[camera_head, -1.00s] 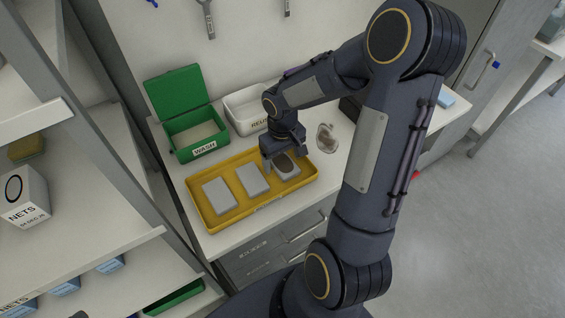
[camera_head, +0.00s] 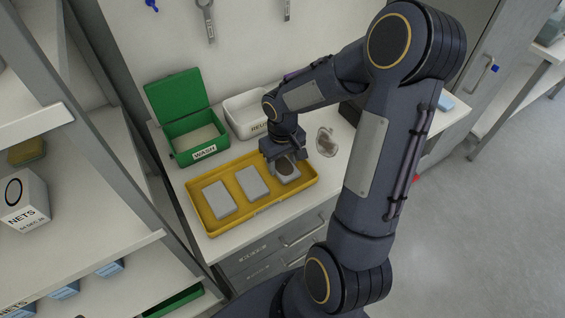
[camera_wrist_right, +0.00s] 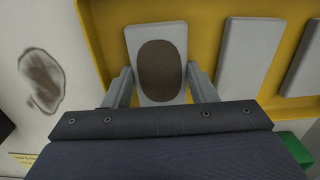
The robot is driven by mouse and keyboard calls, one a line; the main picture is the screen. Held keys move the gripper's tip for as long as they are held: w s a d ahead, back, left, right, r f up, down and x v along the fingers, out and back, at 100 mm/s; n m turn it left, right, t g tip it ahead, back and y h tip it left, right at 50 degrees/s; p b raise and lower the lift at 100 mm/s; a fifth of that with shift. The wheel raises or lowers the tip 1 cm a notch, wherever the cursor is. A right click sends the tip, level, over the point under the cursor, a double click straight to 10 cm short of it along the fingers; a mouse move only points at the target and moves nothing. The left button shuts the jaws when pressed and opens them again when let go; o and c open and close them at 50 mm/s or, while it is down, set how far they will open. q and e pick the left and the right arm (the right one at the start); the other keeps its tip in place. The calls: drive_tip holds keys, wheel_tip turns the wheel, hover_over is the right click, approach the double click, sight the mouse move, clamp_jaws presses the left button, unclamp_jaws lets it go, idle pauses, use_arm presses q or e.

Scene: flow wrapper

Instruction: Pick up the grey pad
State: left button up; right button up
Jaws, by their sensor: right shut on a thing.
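A yellow tray (camera_head: 244,210) on the counter holds three grey pads in a row. The right-hand grey pad (camera_head: 296,175) has a dark brown oval patch on its top. My right gripper (camera_head: 284,166) is over this pad. In the right wrist view the gripper's two fingers are at opposite sides of the patched pad (camera_wrist_right: 140,99), shut on it. The pad lies in or very close over the tray; I cannot tell if it is lifted. The middle pad (camera_head: 252,183) and left pad (camera_head: 219,199) look plain grey. My left gripper is not in view.
A green open box labelled WASH (camera_head: 199,153) and a white bin (camera_head: 236,122) stand behind the tray. A dark smudge (camera_head: 327,142) marks the counter right of the tray. A shelf (camera_head: 100,255) with boxes stands at left.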

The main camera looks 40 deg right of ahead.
drive_tip(key=shift+r, duration=0.5)
drive_tip(key=s+r, duration=1.1)
drive_tip(key=s, duration=0.3)
drive_tip(key=shift+a+r, duration=0.3)
drive_tip(key=shift+a, duration=0.05)
